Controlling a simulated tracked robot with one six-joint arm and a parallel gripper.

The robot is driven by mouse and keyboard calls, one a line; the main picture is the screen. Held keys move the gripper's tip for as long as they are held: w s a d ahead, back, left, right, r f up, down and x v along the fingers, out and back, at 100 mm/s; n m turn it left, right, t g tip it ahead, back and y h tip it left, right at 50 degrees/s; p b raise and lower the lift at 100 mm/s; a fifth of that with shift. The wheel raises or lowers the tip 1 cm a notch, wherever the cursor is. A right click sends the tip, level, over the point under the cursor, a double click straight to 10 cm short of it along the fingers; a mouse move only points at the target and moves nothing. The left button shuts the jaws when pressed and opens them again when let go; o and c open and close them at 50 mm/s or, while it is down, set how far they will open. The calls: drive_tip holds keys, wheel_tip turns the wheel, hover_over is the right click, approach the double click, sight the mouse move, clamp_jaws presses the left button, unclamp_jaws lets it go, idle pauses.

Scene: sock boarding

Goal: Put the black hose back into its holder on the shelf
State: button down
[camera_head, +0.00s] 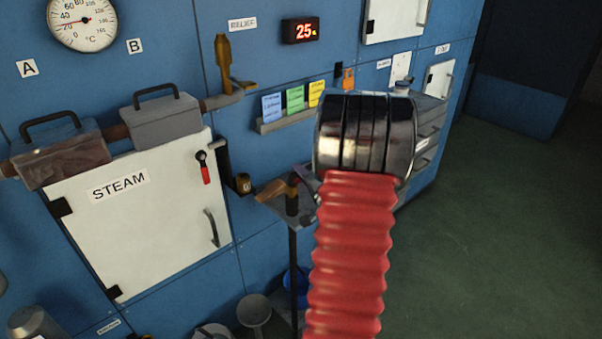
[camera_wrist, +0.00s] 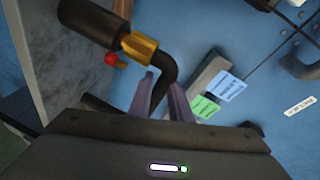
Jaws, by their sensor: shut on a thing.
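In the wrist view, the black hose (camera_wrist: 171,69) bends down between the two fingers of my gripper (camera_wrist: 163,88), which is shut on it. Its upper end carries a brass collar (camera_wrist: 139,46), a small red part and a thick black cylinder (camera_wrist: 95,20). In the head view, a black hose length (camera_head: 293,265) hangs straight down by a small grey shelf (camera_head: 308,221), with a brass-coloured part above it. My gripper is hidden in the head view. I cannot make out the holder clearly.
A rack (camera_head: 259,125) with blue, green and yellow cards is on the blue wall above the shelf. A white STEAM door (camera_head: 140,225) is at left. Grey drawers (camera_head: 428,135) stand behind at right. Open green floor (camera_head: 480,250) lies at right.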

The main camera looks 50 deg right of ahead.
drive_tip(key=shift+f, duration=0.55)
drive_tip(key=c, duration=1.6)
unclamp_jaws()
drive_tip(key=shift+o, duration=0.2)
drive_tip(key=shift+s, duration=0.1)
drive_tip(key=v, duration=1.3)
drive_tip(key=shift+s+a, duration=0.2)
drive_tip(key=shift+s, duration=0.05)
drive_tip(key=shift+w, duration=0.15)
